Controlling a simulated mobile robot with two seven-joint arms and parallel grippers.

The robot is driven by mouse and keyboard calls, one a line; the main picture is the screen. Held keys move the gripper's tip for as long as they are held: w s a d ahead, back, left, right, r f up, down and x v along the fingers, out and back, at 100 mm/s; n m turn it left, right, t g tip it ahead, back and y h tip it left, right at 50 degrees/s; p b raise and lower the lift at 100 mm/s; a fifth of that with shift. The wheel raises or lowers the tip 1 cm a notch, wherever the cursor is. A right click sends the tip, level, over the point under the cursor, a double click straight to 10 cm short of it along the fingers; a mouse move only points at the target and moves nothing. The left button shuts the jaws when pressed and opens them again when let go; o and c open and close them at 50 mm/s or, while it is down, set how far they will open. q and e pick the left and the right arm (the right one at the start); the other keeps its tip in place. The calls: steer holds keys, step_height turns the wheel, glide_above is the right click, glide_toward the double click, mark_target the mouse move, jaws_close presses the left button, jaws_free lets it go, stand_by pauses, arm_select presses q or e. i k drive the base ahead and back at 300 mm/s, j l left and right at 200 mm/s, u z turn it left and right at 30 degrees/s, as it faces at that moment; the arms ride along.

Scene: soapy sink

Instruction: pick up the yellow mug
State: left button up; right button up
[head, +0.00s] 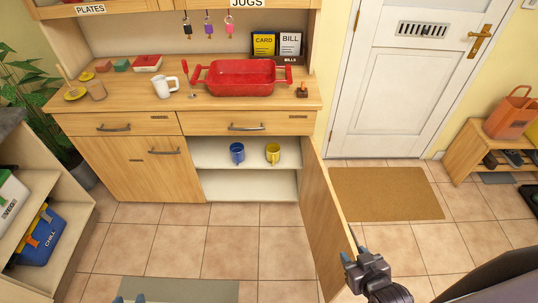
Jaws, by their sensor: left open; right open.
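The yellow mug (273,153) stands upright on the upper shelf (206,158) inside the open lower cabinet. A blue mug (237,153) stands to its left on the same shelf, apart from it. My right gripper (354,254) is open and empty, in front of the cabinet and to the right of the yellow mug, close to the free edge of the open cabinet door. Only the tips of my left gripper (129,299) show at the bottom edge, over the grey mat. It is open, and the rest of it is out of frame.
The open cabinet door (322,225) swings out at the right of the cabinet, between the shelf and my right gripper. A red baking dish (240,78) and a white mug (166,87) stand on the counter (140,103).

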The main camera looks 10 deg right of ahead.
mark_target(272, 150)
steer(key=i+j+z, duration=0.1)
steer(key=i+j, duration=0.15)
steer(key=j, duration=0.15)
steer(key=i+j+z, duration=0.25)
steer(key=i, duration=0.3)
steer(key=i+j+z, duration=0.15)
steer(key=i+j, duration=0.25)
